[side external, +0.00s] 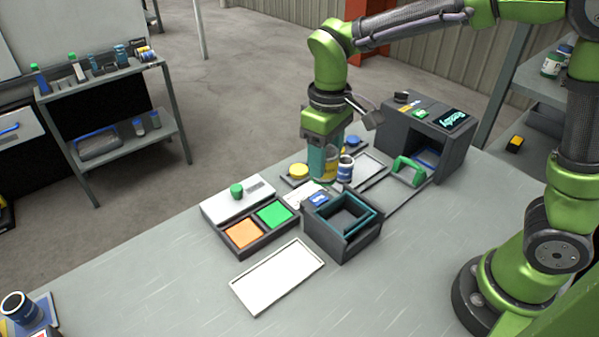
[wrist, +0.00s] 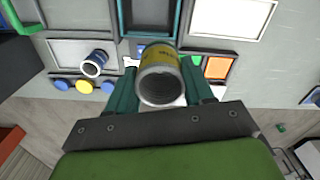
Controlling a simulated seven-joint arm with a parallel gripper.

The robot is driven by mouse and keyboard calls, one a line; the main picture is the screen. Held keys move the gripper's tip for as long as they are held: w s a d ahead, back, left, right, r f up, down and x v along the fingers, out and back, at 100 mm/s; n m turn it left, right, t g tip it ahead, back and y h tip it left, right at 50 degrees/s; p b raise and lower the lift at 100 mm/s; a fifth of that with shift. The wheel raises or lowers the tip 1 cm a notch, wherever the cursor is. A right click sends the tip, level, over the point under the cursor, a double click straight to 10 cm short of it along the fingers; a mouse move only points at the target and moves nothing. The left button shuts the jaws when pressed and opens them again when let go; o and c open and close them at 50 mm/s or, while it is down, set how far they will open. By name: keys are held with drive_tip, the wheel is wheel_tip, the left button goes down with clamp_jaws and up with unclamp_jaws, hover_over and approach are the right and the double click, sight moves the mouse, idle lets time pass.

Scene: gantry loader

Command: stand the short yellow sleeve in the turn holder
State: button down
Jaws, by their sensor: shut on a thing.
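The short yellow sleeve (wrist: 160,72), a grey hollow cylinder with a yellow band, sits between the teal fingers of my gripper (wrist: 160,90) in the wrist view. Its open end faces the camera. In the side view my gripper (side external: 325,172) points down over the back of the bench, behind a dark box with a teal rim (side external: 314,229), and the fingers mostly hide the sleeve. I cannot tell which fixture is the turn holder, or whether the sleeve touches anything below. A blue-and-white sleeve (side external: 345,170) stands right beside my gripper; it also shows in the wrist view (wrist: 94,63).
A dark machine (side external: 400,135) with a lit display and green handle (side external: 408,168) stands at the back right. Orange (side external: 243,233) and green (side external: 274,213) pads lie left of the teal-rimmed box. A white tray (side external: 277,277) lies in front.

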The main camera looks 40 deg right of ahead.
drive_tip(key=shift+m, duration=0.8)
drive_tip(key=shift+s+d+f, duration=0.35)
drive_tip(key=shift+s+f, duration=0.4)
drive_tip(key=shift+f, duration=0.95)
drive_tip(key=shift+s+d+f, duration=0.35)
drive_tip(key=shift+s+f, duration=0.45)
drive_tip(key=shift+f, duration=0.9)
drive_tip(key=shift+s+d+f, duration=0.35)
drive_tip(key=shift+s+f, duration=0.4)
drive_tip(key=shift+f, duration=0.95)
drive_tip(key=shift+f, duration=0.2)
drive_tip(key=shift+c, duration=1.9)
unclamp_jaws()
